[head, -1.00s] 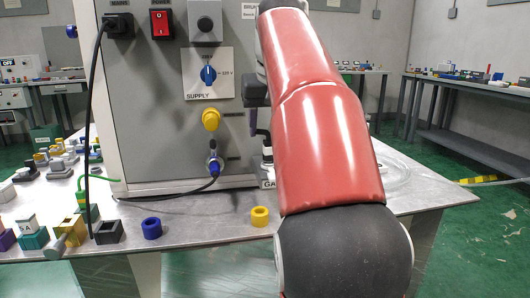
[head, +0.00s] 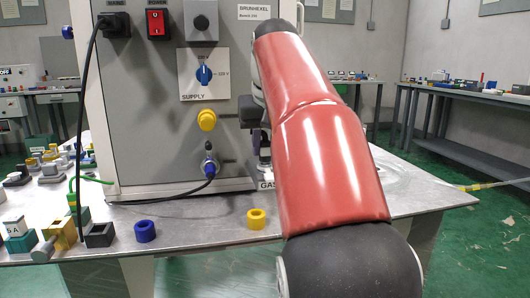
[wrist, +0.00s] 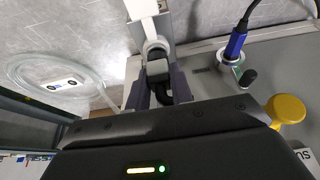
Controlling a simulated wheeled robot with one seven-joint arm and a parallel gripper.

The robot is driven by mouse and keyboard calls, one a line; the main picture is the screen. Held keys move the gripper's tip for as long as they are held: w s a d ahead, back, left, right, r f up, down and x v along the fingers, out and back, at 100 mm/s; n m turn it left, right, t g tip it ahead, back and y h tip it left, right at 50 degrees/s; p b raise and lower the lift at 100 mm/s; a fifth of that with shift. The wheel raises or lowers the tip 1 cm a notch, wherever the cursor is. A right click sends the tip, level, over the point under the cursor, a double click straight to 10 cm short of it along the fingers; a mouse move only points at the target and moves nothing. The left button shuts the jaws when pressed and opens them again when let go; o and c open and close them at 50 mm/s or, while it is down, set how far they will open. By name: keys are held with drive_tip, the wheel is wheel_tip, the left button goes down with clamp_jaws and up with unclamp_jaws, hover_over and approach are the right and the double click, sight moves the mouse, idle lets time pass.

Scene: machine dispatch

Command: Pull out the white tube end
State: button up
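A pale, see-through tube lies in a coil (wrist: 22,62) on the table at the left of the wrist view. It runs toward a fitting on the grey machine panel, beside my gripper (wrist: 158,92). The two grey fingers stand apart, on either side of a black part (wrist: 160,94) below a white and grey fitting (wrist: 154,45). Whether they press on it, I cannot tell. The tube end itself is not clearly seen. In the head view my red arm hides most of my gripper and the fitting, near the GAS label (head: 266,184).
A yellow knob (wrist: 286,110) and a blue plug (wrist: 235,46) are close to my gripper on the panel. In the head view a black mains cable (head: 82,120) hangs at the left.

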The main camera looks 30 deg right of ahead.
sight(265, 141)
clamp_jaws()
drive_tip(key=shift+r, duration=0.15)
drive_tip(key=shift+r+p, duration=1.5)
drive_tip(key=shift+p, duration=0.2)
drive_tip(key=shift+r, duration=1.3)
drive_tip(key=shift+r, duration=1.35)
